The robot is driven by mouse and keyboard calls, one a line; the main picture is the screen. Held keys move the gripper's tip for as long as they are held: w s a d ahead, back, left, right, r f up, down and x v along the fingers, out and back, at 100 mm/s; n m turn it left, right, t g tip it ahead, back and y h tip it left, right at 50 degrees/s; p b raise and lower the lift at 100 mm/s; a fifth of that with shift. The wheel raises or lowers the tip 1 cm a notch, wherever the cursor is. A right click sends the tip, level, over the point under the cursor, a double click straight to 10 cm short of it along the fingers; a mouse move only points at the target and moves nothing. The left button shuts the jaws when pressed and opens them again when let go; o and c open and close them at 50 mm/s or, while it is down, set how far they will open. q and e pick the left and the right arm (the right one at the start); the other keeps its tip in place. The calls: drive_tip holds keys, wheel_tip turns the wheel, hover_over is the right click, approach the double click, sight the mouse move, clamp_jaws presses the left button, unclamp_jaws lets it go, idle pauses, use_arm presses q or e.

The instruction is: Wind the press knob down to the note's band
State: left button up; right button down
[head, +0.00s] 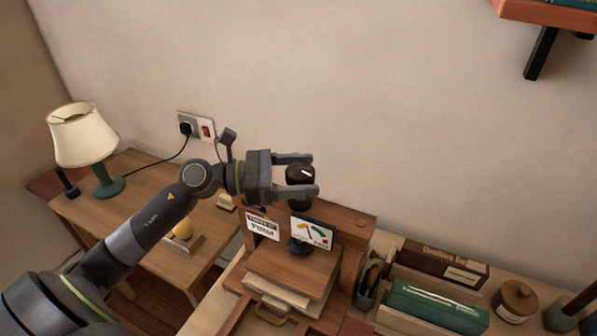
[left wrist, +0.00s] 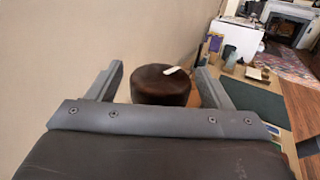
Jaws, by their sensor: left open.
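The press knob (head: 300,177) is dark brown and round with a white mark on top, above the wooden press (head: 345,222). My left gripper (head: 309,173) is open, with one finger on each side of the knob. The left wrist view shows the knob (left wrist: 160,88) between the two fingers, with gaps visible on both sides. Below the knob stands a white gauge card (head: 312,233) with coloured bands; its pointer reading is too small to tell. The note (head: 263,226) is a white card left of the gauge; its lower word looks like "FIRM". My right gripper is out of view.
A lamp (head: 82,135) and a small yellow object (head: 183,229) stand on the desk at left. The wall is close behind.

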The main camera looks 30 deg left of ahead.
use_arm(q)
drive_tip(key=shift+s+a+f, duration=0.1)
drive_tip(key=shift+a, duration=0.05)
drive_tip(key=shift+s+a+f+b, duration=0.1)
drive_tip(key=shift+s+a+b, duration=0.25)
drive_tip(key=shift+a, duration=0.15)
drive_tip(key=shift+b+v, duration=0.35)
drive_tip(key=shift+v, duration=2)
drive_tip(key=p+v, duration=0.4)
drive_tip(key=v, duration=0.7)
drive_tip(key=shift+p, duration=0.35)
